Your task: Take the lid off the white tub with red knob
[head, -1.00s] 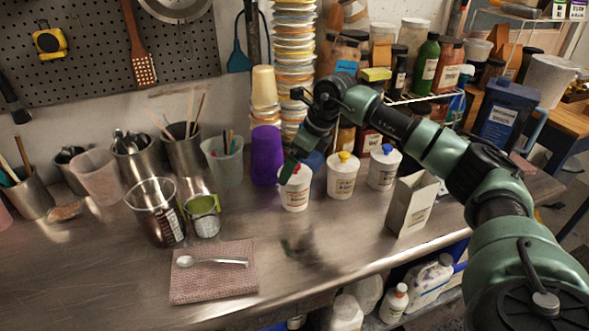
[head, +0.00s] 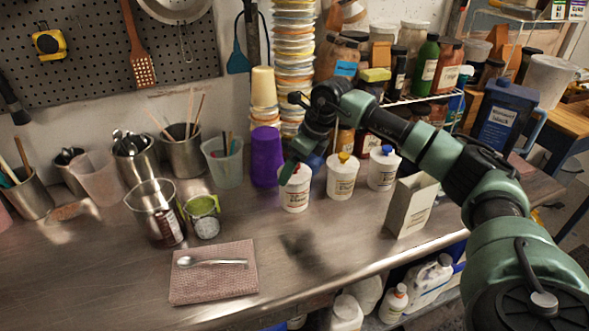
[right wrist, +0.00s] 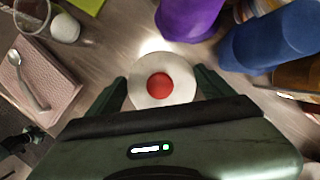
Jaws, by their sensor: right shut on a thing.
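The white tub with red knob (head: 295,198) stands upright on the steel table, with a label on its front. My right gripper (head: 290,172) reaches down over its top from the right and hides most of the lid in the head view. In the right wrist view, the red knob (right wrist: 160,86) is centred on the round white lid (right wrist: 159,102). The fingers of my right gripper (right wrist: 161,89) lie against opposite sides of the lid, shut on it. No gap between lid and tub can be made out.
A white tub with yellow knob (head: 342,178) and one with blue knob (head: 383,170) stand to the right. A purple cup (head: 265,158) is close behind left. A grey box (head: 411,205) stands further right. A pink cloth (head: 213,284) with a spoon (head: 212,262) lies front left.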

